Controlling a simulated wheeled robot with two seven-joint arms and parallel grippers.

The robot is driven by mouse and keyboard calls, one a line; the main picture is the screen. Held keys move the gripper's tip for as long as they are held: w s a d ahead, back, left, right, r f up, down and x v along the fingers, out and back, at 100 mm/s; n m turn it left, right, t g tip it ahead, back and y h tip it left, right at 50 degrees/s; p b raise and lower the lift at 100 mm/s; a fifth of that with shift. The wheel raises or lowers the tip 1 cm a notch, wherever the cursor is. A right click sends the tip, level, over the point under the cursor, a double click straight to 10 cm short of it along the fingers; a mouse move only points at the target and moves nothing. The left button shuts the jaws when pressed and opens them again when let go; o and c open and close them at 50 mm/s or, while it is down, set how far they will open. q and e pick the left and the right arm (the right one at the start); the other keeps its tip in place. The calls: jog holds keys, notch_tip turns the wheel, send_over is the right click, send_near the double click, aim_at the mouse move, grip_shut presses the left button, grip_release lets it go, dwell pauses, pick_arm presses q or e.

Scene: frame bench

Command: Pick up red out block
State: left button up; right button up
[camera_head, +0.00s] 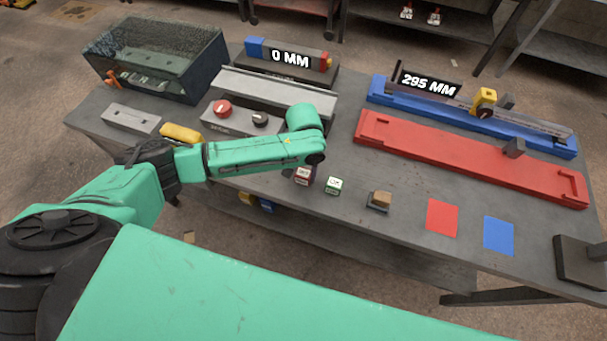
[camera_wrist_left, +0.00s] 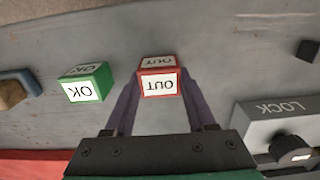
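The red OUT block (camera_head: 304,176) is a small red-edged cube with white OUT labels, near the front of the bench, partly covered by my left wrist in the head view. In the left wrist view the OUT block (camera_wrist_left: 158,84) sits between the ends of my left gripper's fingers (camera_wrist_left: 159,92). The fingers are spread, one on each side of it; I cannot tell whether they touch it. In the head view the fingers are hidden by the arm. My right gripper is not in view.
A green OK block (camera_head: 333,186) stands close beside the OUT block. A tan block on a dark holder (camera_head: 379,201), a red square (camera_head: 442,217) and a blue square (camera_head: 498,236) lie rightward. A control box with knobs (camera_head: 240,121) and a red rail (camera_head: 470,165) stand behind.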

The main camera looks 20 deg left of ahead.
aim_at(304, 171)
pick_arm(q)
grip_shut()
jog(key=shift+r, duration=0.1)
notch_tip(304, 171, up, 20)
jog(key=b, duration=0.1)
